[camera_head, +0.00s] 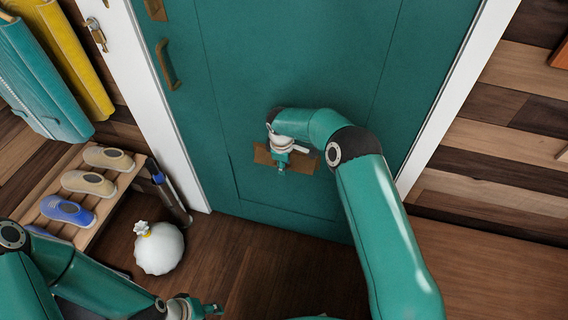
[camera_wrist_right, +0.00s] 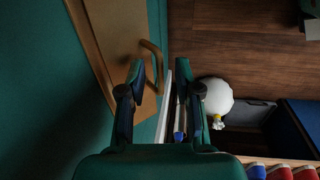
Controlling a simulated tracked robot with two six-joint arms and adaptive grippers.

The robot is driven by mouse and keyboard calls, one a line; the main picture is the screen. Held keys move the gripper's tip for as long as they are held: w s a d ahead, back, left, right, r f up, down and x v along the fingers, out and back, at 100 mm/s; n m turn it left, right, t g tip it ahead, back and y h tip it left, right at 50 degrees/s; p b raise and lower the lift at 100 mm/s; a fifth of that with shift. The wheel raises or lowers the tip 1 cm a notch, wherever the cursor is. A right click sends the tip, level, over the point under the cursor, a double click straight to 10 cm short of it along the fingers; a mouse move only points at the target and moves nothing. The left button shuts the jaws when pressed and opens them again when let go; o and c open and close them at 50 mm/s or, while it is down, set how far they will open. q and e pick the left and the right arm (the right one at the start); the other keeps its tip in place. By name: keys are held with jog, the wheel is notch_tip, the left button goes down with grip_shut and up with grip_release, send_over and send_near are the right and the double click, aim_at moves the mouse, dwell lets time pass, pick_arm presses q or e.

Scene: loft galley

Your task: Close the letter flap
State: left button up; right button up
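The teal door (camera_head: 290,60) carries a brass letter plate (camera_head: 263,155) low down, largely covered by my right gripper (camera_head: 281,167). In the right wrist view, the brass plate (camera_wrist_right: 112,35) runs along the door at left, with a brass loop (camera_wrist_right: 153,60) standing out from it. My right gripper (camera_wrist_right: 160,78) is open, its two fingers apart with nothing held between them. The left finger's tip is beside the loop; I cannot tell whether they touch. How far the flap is open is unclear. My left gripper (camera_head: 212,309) is at the bottom edge, away from the door, its fingers too small to judge.
A white round bag (camera_head: 159,248) lies on the wooden floor left of the door. A shoe rack (camera_head: 85,195) with several shoes stands further left, a dark blue upright object (camera_head: 170,190) beside it. A brass door handle (camera_head: 165,64) is higher up. Floor (camera_head: 270,270) before the door is clear.

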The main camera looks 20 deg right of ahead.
grip_shut()
jog(key=shift+w+d+f+t+h+b, duration=0.15)
jog(key=shift+f+t+h+b, duration=1.5)
jog(key=shift+b, duration=7.45)
jog(key=shift+w+d+f+t+h+b, duration=0.15)
jog(key=shift+f+t+h+b, duration=1.5)
jog(key=shift+b, duration=7.4)
jog(key=shift+r+t+y, duration=0.5)
jog(key=shift+r+y, duration=0.1)
